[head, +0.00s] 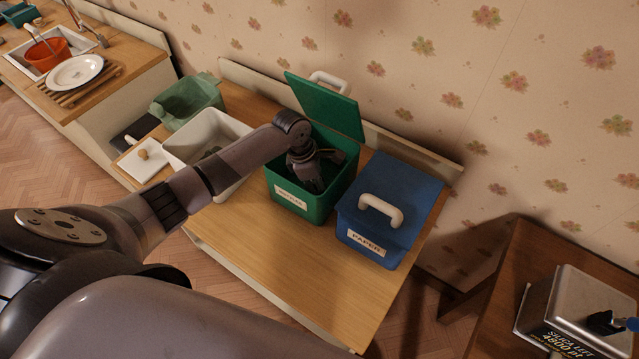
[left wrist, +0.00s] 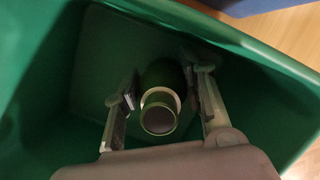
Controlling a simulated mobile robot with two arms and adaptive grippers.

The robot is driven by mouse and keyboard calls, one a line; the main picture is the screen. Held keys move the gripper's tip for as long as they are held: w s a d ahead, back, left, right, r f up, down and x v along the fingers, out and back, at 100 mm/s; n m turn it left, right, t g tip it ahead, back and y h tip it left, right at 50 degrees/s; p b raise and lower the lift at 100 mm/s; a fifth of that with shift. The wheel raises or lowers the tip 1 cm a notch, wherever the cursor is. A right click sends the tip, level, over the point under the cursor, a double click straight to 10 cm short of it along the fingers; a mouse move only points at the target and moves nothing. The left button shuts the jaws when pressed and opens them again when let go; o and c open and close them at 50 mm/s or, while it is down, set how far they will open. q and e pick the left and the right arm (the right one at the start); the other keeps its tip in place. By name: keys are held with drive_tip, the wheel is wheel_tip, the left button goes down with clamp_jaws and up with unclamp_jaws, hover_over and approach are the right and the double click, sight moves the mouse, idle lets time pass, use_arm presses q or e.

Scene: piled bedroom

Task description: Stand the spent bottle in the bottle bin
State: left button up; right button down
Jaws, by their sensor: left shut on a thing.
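My left gripper (head: 318,172) reaches down into the open green bin (head: 308,207) on the wooden counter. The bin's front label is too small to read, and its green lid (head: 325,105) stands raised at the back. In the left wrist view, the green bottle (left wrist: 160,116) is between my fingers (left wrist: 160,95), its round mouth toward the camera and a pale band around the neck. My left gripper is shut on it. The bottle is inside the green walls (left wrist: 275,75); whether its base touches the floor is hidden. The head view does not show the bottle clearly. My right gripper is out of view.
A closed blue bin (head: 400,190) labelled PAPER stands close on the right. A white open bin (head: 215,130) and a green-grey open bin (head: 190,100) stand to the left. The patterned wall is close behind. The counter's front strip (head: 290,265) is clear.

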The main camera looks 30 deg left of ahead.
use_arm(q)
drive_tip(key=o, duration=0.9)
drive_tip(key=shift+o, duration=0.2)
drive_tip(key=v, duration=1.2)
drive_tip(key=shift+b, duration=0.45)
drive_tip(key=shift+r, duration=0.1)
